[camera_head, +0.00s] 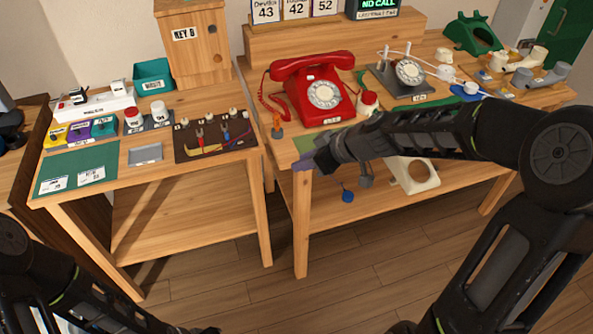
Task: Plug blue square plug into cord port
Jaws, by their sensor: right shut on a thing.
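My right gripper (320,159) reaches in from the right, at the front left corner of the right table, by a purple patch. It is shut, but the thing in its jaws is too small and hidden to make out. A small blue piece (347,196) shows below the tabletop, beside a grey piece (365,176). I cannot tell whether it is the blue square plug. A red dial phone (312,88) stands on the right table. The cord port cannot be picked out. My left arm enters at lower left; its end (207,330) is cut by the bottom edge.
An orange and grey piece (277,127) stands at the right table's left edge. A dark tool mat (215,139) and a green mat (77,171) lie on the left table (140,185). A white phone shell (415,174) is on the lower shelf. A gap separates the tables.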

